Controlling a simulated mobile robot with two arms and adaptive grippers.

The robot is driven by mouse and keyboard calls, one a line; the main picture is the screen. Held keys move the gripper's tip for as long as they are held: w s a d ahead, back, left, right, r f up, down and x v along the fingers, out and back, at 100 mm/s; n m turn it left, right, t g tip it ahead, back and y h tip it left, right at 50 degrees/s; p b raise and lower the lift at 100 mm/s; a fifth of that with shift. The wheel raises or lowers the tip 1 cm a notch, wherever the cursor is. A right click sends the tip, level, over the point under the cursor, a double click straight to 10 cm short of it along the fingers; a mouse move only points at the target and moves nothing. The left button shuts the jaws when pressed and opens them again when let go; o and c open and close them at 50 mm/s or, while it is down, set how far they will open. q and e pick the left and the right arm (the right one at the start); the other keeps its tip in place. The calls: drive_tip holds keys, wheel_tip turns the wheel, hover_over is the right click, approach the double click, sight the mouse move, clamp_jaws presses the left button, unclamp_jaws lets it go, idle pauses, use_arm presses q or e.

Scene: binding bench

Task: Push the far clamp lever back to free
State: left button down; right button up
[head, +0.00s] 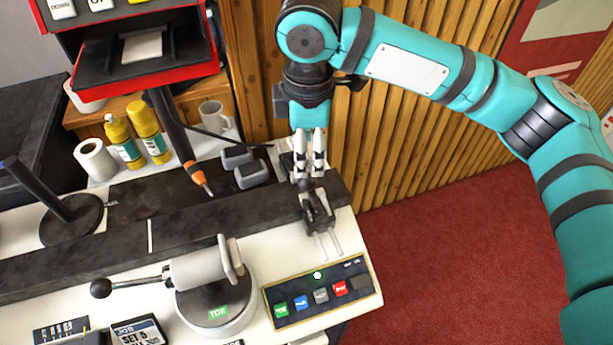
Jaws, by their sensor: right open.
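My right gripper (310,172) points down over the right end of a long dark bar, with its two pale fingers slightly apart. Right below the fingertips is a small dark clamp (318,213) with two thin metal prongs toward the front. Its lever is mostly hidden at the fingertips, and I cannot tell whether they touch it. A larger lever (135,283) with a black ball knob (101,289) sticks out left from a grey cylinder on a round base. My left gripper is not in view.
A button panel (323,292) lies in front of the clamp. An orange-handled tool (196,174), dark blocks (250,174), a mug (213,116) and yellow bottles (148,130) stand behind the dark bar (110,243). A red-edged tray (148,60) overhangs at upper left. Red floor is clear at right.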

sight(306, 181)
drive_tip(key=f, duration=0.7)
drive_tip(key=w+f+p, duration=0.1)
drive_tip(key=f, duration=0.2)
drive_tip(key=shift+f, duration=0.15)
drive_tip(key=shift+w, duration=0.1)
clamp_jaws()
drive_tip(key=shift+a, duration=0.1)
